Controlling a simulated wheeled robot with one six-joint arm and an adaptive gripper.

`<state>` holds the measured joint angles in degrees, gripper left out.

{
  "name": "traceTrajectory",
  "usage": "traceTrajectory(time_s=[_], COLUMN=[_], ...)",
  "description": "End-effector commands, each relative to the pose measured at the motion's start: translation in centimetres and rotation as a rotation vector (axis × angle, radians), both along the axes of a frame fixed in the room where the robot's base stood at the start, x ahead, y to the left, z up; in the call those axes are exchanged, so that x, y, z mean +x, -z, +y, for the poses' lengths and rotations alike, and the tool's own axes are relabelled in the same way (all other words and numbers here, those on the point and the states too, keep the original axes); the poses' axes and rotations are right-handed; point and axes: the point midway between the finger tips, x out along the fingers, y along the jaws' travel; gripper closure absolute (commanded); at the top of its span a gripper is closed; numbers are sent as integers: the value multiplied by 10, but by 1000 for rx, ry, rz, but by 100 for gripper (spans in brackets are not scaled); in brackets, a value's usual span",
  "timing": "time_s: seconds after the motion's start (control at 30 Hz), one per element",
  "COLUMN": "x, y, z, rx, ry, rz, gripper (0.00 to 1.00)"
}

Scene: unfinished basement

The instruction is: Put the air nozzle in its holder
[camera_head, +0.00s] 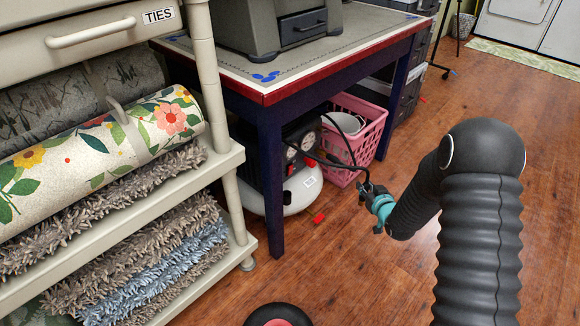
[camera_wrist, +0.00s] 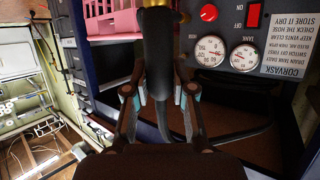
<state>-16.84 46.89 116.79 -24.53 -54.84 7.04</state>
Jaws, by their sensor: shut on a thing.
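My gripper (camera_head: 371,194) is in front of the blue-legged table, to the right of the air compressor (camera_head: 300,195). In the wrist view my gripper (camera_wrist: 160,93) is closed around the air nozzle (camera_wrist: 158,55), a dark upright cylinder between the two fingers. A black hose (camera_head: 346,140) loops from the compressor to my gripper. The compressor has a white tank and a black panel. The wrist view shows this panel (camera_wrist: 225,75) close by on the right, with two gauges, a red knob and a red switch. I cannot make out the holder.
A pink basket (camera_head: 358,150) stands under the table (camera_head: 276,95), behind my gripper. A shelf rack (camera_head: 225,165) with rolled rugs is at the left. A table leg (camera_head: 270,190) stands in front of the compressor.

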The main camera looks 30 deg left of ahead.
Motion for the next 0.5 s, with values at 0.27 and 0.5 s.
traceTrajectory(time_s=[0.27,0.5], x=[-20,-48], y=[-20,-37], z=[140,226], rx=[2,1], ry=[-343,-551], rz=[-6,-3], gripper=[100,100])
